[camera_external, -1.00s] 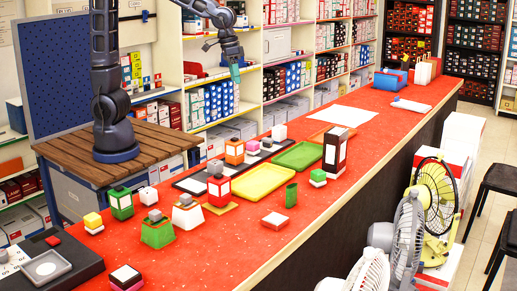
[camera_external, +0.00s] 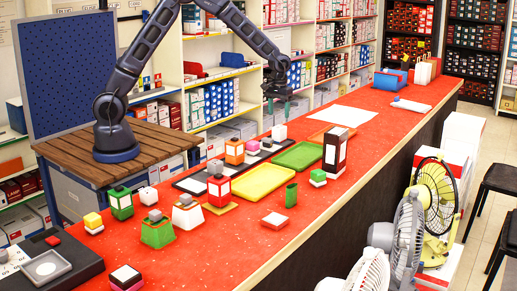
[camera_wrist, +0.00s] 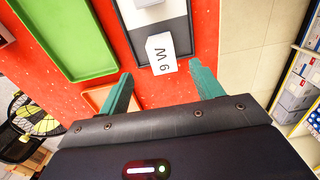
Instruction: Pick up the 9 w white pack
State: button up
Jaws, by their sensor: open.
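The white pack (camera_wrist: 161,54), marked "9 W", is a small box at the end of a grey and dark strip on the red counter. It also shows as a white cube (camera_external: 279,132) in the external view. My gripper (camera_external: 276,106) points down above the pack and apart from it. In the wrist view my gripper (camera_wrist: 164,78) is open, with its teal fingers either side of the pack's line and nothing between them. The pack's top and one lettered side show.
A green tray (camera_external: 299,155) and a yellow tray (camera_external: 261,182) lie nearby. A tall dark-red box (camera_external: 335,150) stands to the right. Small blocks, including an orange one (camera_external: 234,151), stand to the left. The counter beyond, around a white sheet (camera_external: 341,116), is mostly clear.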

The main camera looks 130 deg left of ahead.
aim_at(279, 133)
jog(key=shift+s+a+f, duration=0.15)
jog(key=shift+a+f, duration=0.15)
jog(key=shift+f, duration=0.25)
notch_tip(279, 133, down, 10)
jog(key=shift+a+f, duration=0.15)
jog(key=c, duration=1.1)
